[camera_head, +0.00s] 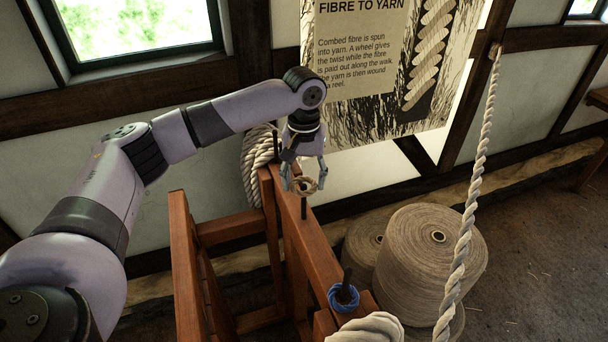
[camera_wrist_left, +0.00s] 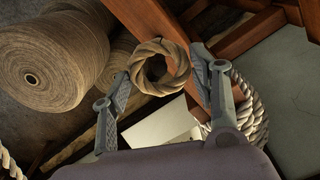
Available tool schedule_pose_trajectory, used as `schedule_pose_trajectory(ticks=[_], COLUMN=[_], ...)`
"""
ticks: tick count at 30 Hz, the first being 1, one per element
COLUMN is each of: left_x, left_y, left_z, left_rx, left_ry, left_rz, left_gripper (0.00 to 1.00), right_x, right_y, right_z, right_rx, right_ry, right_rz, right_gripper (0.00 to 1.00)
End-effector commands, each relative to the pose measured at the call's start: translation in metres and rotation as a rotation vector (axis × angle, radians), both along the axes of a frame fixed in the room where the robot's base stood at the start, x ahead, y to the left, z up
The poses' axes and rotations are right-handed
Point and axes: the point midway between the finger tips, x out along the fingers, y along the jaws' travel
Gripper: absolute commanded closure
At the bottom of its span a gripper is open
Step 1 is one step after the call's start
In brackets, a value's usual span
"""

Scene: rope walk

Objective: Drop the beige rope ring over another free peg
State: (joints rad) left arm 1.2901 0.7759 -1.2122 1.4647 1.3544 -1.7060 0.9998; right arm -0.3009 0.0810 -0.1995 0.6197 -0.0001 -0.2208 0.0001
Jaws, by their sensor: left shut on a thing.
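My left gripper (camera_head: 304,180) is shut on the beige rope ring (camera_head: 305,190), with a finger on each side of it. In the left wrist view the ring (camera_wrist_left: 161,88) sits between the two fingertips. In the head view it is right at the top of a dark middle peg (camera_head: 303,210) on the wooden rail (camera_head: 315,238). I cannot tell whether the peg tip is inside the ring. A blue rope ring (camera_head: 343,299) lies around the near peg (camera_head: 347,276). A far peg (camera_head: 276,142) stands by a hanging rope coil. My right gripper is not in view.
The pale rope coil (camera_head: 256,165) hangs at the rail's far end. Large twine spools (camera_head: 430,265) stand on the floor to the right. A poster (camera_head: 360,60) is behind my gripper.

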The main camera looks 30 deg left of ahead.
Motion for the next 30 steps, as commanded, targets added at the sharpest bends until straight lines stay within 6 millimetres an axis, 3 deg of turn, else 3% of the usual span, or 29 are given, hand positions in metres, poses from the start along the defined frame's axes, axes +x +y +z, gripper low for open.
schedule_pose_trajectory(ticks=[30], left_x=[0.0], left_y=[0.0], left_z=[-0.031], left_rx=[-0.001], left_ry=[0.001], left_rz=[0.001], left_gripper=[0.59], right_x=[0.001], right_y=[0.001], right_z=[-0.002], right_rx=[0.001], right_ry=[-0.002], right_rz=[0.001], right_gripper=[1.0])
